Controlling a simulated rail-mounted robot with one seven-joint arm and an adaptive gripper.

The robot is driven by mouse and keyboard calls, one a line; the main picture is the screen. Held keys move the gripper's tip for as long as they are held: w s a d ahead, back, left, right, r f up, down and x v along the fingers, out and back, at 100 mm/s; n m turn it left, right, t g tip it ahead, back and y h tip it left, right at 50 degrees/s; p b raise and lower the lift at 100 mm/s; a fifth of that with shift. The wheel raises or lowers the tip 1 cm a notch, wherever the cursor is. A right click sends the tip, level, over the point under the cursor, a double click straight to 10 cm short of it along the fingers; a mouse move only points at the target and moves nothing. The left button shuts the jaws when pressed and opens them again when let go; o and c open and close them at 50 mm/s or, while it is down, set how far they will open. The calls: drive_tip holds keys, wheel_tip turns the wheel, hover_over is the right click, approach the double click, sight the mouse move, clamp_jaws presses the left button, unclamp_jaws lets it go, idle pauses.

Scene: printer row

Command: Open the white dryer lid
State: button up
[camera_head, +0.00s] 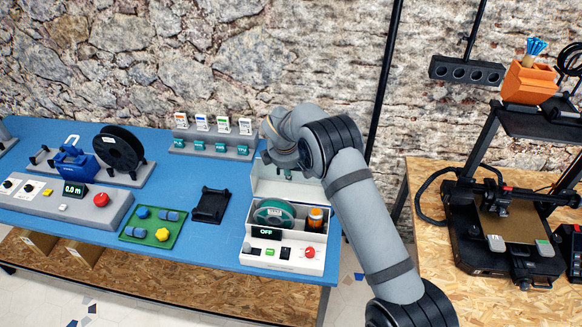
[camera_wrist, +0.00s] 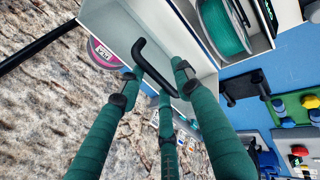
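The white dryer (camera_head: 257,257) stands at the right end of the blue table, with a display reading OFF. Its white lid (camera_head: 262,180) stands raised, about upright, at the back of the box. In the wrist view the lid (camera_wrist: 112,22) carries a black bar handle (camera_wrist: 141,52). My gripper (camera_head: 288,174) is at the lid, partly hidden by my arm. In the wrist view my gripper's green fingers (camera_wrist: 158,82) are around the handle, their tips somewhat apart. Whether they clamp it cannot be told.
A green spool (camera_head: 274,213) and an orange bottle (camera_head: 315,217) sit inside the dryer. A black stand (camera_head: 211,205) and a green tray (camera_head: 153,239) lie to its left. A rack of cards (camera_head: 212,142) stands behind. A printer (camera_head: 497,235) stands on the right table.

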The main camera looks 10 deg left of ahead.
drive_tip(key=v, duration=1.2)
